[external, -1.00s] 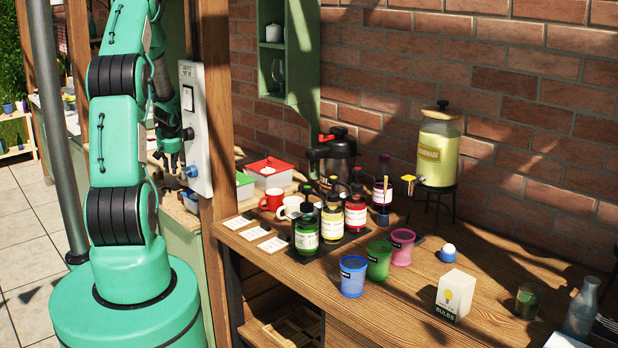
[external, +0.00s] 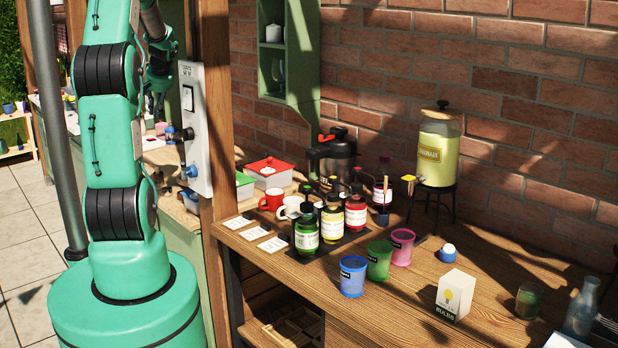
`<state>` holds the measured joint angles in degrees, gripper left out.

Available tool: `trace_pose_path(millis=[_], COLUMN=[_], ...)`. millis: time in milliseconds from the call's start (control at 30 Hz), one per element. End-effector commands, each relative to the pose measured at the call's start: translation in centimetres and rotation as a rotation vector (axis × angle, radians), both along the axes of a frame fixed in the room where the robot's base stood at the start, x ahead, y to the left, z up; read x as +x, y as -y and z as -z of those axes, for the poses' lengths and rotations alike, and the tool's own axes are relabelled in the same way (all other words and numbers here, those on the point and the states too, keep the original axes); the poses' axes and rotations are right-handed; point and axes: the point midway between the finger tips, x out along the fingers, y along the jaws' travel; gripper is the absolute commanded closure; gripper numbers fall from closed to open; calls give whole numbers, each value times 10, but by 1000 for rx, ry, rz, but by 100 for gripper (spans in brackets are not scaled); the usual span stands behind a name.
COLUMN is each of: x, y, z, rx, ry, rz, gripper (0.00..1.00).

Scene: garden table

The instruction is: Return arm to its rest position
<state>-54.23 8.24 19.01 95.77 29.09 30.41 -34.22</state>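My green arm (external: 107,150) rises from its round base at the left of the external view. Its upper part bends over and down behind the nearer links. My gripper (external: 157,108) is small and dark, pointing down beside the left side of a white switch panel (external: 196,125) on the wooden post. It looks apart from the panel. The near links and the shadow partly hide it, so its finger opening is unclear. I see nothing clearly held in it.
The panel carries a rocker switch (external: 188,98), a dark knob (external: 180,134) and a blue knob (external: 189,171) that stick out. The wooden post (external: 219,150) stands close right of my arm. A grey pole (external: 58,130) stands left. Bottles, cups and a lemonade dispenser (external: 437,150) occupy the right table.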

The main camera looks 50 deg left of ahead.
Motion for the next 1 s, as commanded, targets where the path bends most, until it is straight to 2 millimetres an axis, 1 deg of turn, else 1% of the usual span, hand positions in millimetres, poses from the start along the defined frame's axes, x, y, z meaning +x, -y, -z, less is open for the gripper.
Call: trace_pose_path(millis=[33,100,167,200,267,300,367,400,467,500,567,600,833,967,1000], x=[-5,-12,-18,-23,-29,-33,-37,-39,-40,-39,-37,-36,-33,-36,-37], y=[5,13,21,28,38,46,61,72,91,106,128,143,224,268,282], z=[-29,-61,-87,-104,-130,-146,-169,-182,-200,-210,-224,-231,-265,-279,-283], rx=[8,11,11,12,9,9,5,3,-2,-5,-9,-14,-30,-41,-43], ry=[-4,-16,-26,-32,-40,-45,-51,-53,-56,-55,-55,-55,-48,-43,-41], rz=[5,17,27,34,48,59,78,93,120,140,171,193,315,383,406], gripper=[86,86,86,86,86,86,86,86,86,86,86,86,86,86,86])
